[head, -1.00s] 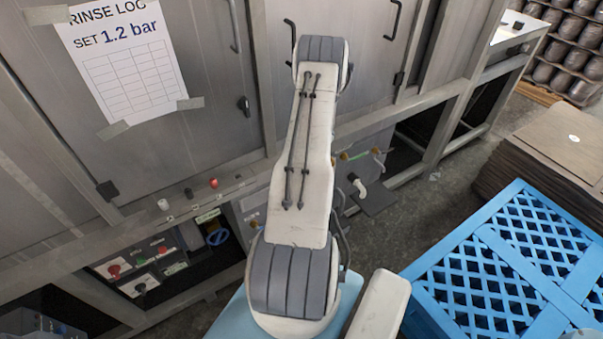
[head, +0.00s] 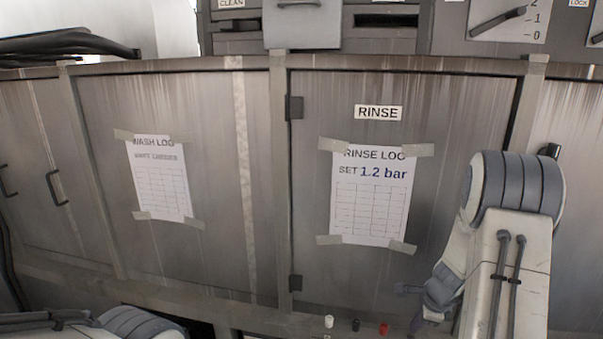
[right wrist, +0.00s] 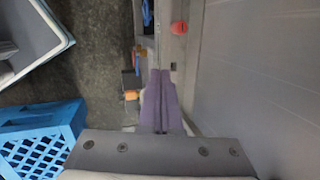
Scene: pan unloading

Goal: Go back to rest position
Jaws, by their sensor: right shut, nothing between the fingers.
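My right arm stands at the right of the head view, with its elbow raised in front of the steel cabinet (head: 245,200). My right gripper (head: 418,322) hangs beside its forearm near the bottom edge, partly cut off. In the right wrist view my right gripper (right wrist: 158,76) has its two purple-grey fingers together, with nothing between them. Part of my left arm shows at the bottom left of the head view; its gripper is out of the picture.
The cabinet carries a wash log sheet (head: 160,180), a rinse log sheet (head: 370,195) and a RINSE label (head: 379,112). A red knob (right wrist: 179,28) is near the fingers in the right wrist view. A blue crate (right wrist: 40,118) stands at left above dark floor.

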